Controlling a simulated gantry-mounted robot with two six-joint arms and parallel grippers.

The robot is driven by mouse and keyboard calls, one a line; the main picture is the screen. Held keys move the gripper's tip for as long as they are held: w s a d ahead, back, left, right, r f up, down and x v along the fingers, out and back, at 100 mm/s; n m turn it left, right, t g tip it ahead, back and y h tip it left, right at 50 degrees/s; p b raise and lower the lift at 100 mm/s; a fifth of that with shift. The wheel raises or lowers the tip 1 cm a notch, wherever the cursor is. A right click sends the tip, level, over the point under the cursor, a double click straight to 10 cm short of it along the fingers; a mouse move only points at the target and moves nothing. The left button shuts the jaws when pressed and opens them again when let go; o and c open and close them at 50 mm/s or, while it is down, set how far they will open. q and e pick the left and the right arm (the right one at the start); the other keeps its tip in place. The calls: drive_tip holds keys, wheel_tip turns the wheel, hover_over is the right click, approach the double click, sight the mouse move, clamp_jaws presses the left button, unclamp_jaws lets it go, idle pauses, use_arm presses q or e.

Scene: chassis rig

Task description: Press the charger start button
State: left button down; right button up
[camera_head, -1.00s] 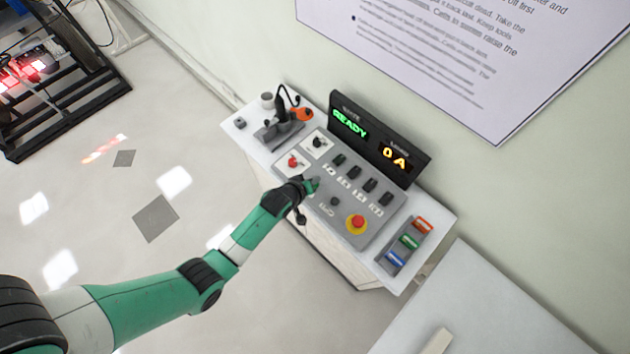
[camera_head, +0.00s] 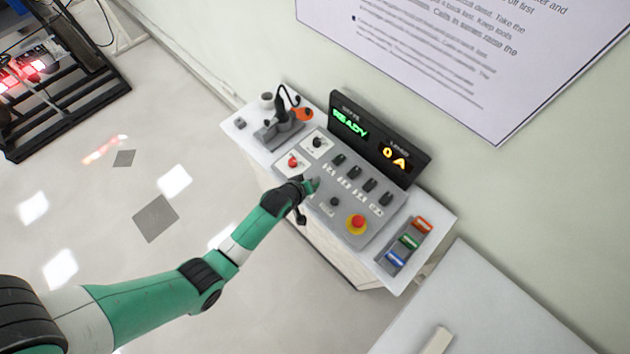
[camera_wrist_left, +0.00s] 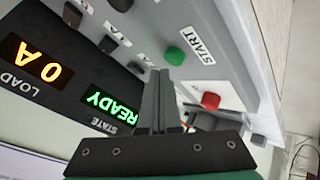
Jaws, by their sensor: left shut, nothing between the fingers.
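The charger panel (camera_head: 322,209) is a grey sloped face on a white cabinet. The green button marked START (camera_wrist_left: 174,56) shows in the left wrist view, just past the tips of my left gripper (camera_wrist_left: 158,74). The fingers are shut with nothing between them and point at the panel close to the button. I cannot tell whether they touch it. In the head view my left gripper (camera_head: 311,185) is over the panel's near edge and covers that part. The state display (camera_head: 350,122) reads READY and the load display (camera_head: 396,160) reads 0 A. My right gripper is not in view.
A red-and-yellow emergency stop (camera_head: 356,224) and several dark switches lie on the panel. A red knob (camera_head: 293,161) is left of the gripper. A black-and-orange tool (camera_head: 284,119) stands at the cabinet's left, and a rack with coloured blocks (camera_head: 409,243) at its right.

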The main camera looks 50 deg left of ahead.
use_arm(q)
drive_tip(key=shift+f, duration=0.1)
drive_tip(key=shift+f+b, duration=0.3)
drive_tip(key=shift+b, duration=0.1)
drive_tip(key=shift+f+b, duration=0.4)
drive_tip(key=shift+f, duration=0.1)
idle(0.7)
drive_tip(key=shift+r, duration=0.15)
drive_tip(key=shift+r+p, duration=0.75)
drive_tip(key=shift+p, duration=0.1)
drive_tip(key=shift+r, duration=0.1)
wheel_tip(320, 180, up, 5)
drive_tip(key=p, duration=0.5)
